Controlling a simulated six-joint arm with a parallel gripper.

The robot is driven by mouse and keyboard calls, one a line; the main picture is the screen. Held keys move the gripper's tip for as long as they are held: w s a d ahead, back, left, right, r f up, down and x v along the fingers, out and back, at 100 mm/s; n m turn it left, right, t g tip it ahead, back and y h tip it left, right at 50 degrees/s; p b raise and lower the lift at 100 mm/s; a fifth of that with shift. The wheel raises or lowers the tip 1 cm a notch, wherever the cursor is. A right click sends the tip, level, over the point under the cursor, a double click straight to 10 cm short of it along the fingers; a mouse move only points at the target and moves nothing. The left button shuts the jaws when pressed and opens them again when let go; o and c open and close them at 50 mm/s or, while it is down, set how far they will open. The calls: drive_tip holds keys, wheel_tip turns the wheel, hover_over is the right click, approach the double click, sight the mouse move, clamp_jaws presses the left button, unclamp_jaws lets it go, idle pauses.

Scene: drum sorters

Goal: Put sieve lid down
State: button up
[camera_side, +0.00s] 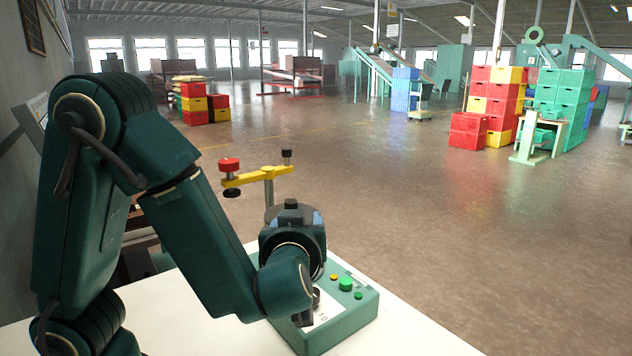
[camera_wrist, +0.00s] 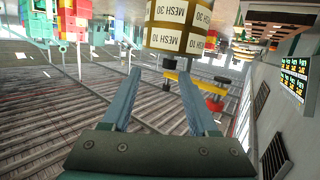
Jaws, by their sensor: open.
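My gripper (camera_wrist: 161,73) is open, its two blue-grey fingers apart with nothing between them. In the side view my gripper (camera_side: 292,222) is beside the clamp and above the green machine base, and its fingers are hard to make out. In the upside-down wrist view, a gold and white sieve stack (camera_wrist: 179,27) marked MESH 30 and MESH 10 stands beyond the fingertips, cut by the top edge. In the side view the stack is mostly or fully hidden behind my wrist. I cannot clearly make out the sieve lid in either view.
A yellow clamp bar (camera_side: 258,177) with a red knob (camera_side: 230,164) stands on a post close behind my gripper. The green machine base (camera_side: 352,314) with buttons sits on the white table (camera_side: 176,310). Coloured crates stand far off on the floor.

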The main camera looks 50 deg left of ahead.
drive_tip(key=w+d+r+m+t+h, duration=0.1)
drive_tip(key=d+r+m+h, duration=0.15)
drive_tip(key=d+h, duration=0.45)
drive_tip(key=w+d+r+m+t+h, duration=0.1)
drive_tip(key=d+m+h, duration=0.3)
drive_tip(key=d+h, duration=0.3)
drive_tip(key=s+f+m+g+h, duration=0.1)
drive_tip(key=s+f+m+g, duration=0.1)
drive_tip(key=s, duration=0.6)
drive_tip(key=shift+s+a+f+m+g, duration=0.2)
drive_tip(key=shift+s+a+m+g, duration=0.25)
drive_tip(key=shift+m, duration=0.6)
drive_tip(key=shift+o, duration=0.5)
drive_tip(key=s+a+f+g+y, duration=0.2)
drive_tip(key=s+a+f+g, duration=0.1)
drive_tip(key=s+a, duration=0.2)
drive_tip(key=shift+s+a+f+m+y, duration=0.3)
drive_tip(key=shift+s+f+y, duration=0.1)
drive_tip(key=shift+s, duration=0.85)
